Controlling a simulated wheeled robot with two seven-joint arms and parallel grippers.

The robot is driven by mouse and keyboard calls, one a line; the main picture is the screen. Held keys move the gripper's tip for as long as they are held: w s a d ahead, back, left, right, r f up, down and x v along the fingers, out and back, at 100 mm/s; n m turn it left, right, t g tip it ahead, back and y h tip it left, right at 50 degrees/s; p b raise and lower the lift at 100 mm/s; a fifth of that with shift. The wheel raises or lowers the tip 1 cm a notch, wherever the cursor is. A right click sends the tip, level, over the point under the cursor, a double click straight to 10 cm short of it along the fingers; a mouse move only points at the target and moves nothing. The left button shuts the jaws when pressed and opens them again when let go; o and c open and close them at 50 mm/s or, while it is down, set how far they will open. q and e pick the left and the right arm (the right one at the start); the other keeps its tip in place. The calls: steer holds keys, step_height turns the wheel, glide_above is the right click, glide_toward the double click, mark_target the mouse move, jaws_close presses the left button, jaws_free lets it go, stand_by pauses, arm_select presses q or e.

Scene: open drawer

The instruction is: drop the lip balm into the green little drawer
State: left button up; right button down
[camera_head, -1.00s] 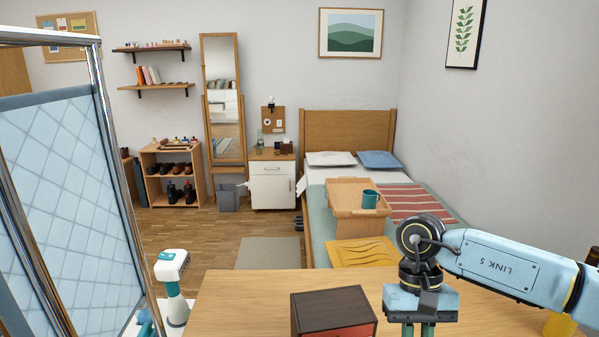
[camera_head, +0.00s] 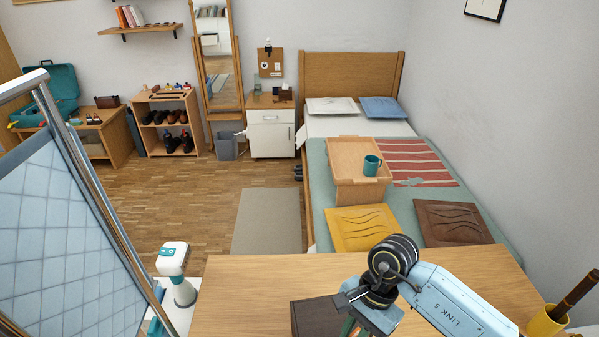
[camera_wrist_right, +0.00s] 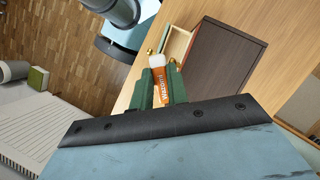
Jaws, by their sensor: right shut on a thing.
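The lip balm (camera_wrist_right: 160,86), an orange tube with a white end, is held between the green fingers of my right gripper (camera_wrist_right: 160,90) in the right wrist view. In the head view my right gripper (camera_head: 354,328) is at the bottom edge, overlapping the right side of the dark brown drawer box (camera_head: 312,318). In the wrist view the box (camera_wrist_right: 227,58) lies beyond the fingers. A pulled-out drawer (camera_wrist_right: 176,43) with a pale and reddish edge shows at its left side, partly hidden by the fingers. My left gripper is out of view.
The box stands on a wooden table (camera_head: 245,290). A white and teal object (camera_head: 180,275) stands left of the table. A metal-framed quilted panel (camera_head: 60,240) fills the left. A yellow cup (camera_head: 545,322) is at the right. The tabletop left of the box is clear.

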step_height(320, 180, down, 4)
steer(key=shift+s+r+b, duration=0.1)
steer(key=shift+r+b, duration=0.1)
steer(key=shift+b, duration=0.65)
steer(key=shift+f+b, duration=0.45)
steer(key=shift+f, duration=0.4)
